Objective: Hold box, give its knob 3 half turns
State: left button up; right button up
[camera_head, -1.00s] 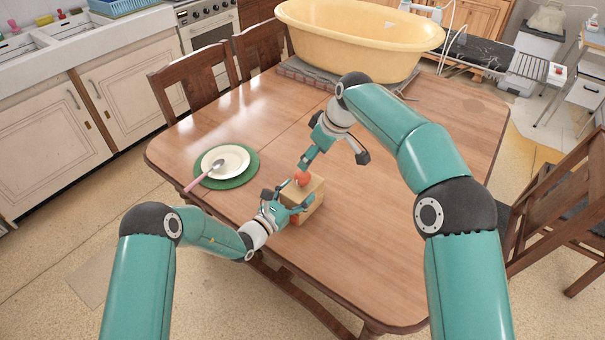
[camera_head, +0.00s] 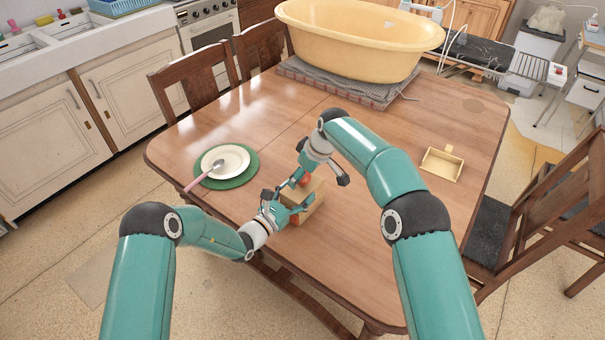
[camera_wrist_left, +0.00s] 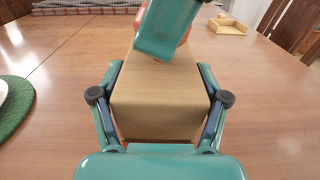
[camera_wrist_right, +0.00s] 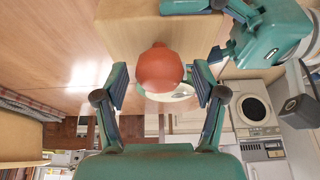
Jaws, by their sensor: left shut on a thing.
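The wooden box (camera_head: 304,214) sits near the table's front edge with a round orange-red knob (camera_head: 305,181) on it. My left gripper (camera_head: 289,204) is shut on the box; in the left wrist view its fingers press both sides of the box (camera_wrist_left: 160,98). In the right wrist view the knob (camera_wrist_right: 160,68) lies between the open fingers (camera_wrist_right: 160,75), with a gap on each side. The right gripper covers most of the knob in the left wrist view.
A plate (camera_head: 224,158) with a spoon rests on a green mat (camera_head: 236,180) left of the box. A small open wooden tray (camera_head: 442,165) lies at the right. A large yellow tub (camera_head: 350,45) stands at the back. The middle of the table is clear.

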jog(key=c, duration=1)
jog(key=shift+o, duration=0.2)
jog(key=shift+m, duration=0.3)
jog(key=m+t+h, duration=0.1)
jog(key=m, duration=0.4)
jog(key=m+h, duration=0.1)
jog(key=m, duration=0.1)
jog(key=shift+a+m+t+h, duration=0.1)
jog(key=shift+m+t+h, duration=0.2)
jog(key=m+h, duration=0.1)
jog(key=m, duration=0.3)
jog(key=shift+m+h, duration=0.3)
jog(key=shift+h, duration=0.1)
jog(key=shift+m+h, duration=0.6)
jog(key=shift+m, duration=1.3)
jog(key=shift+g, duration=0.4)
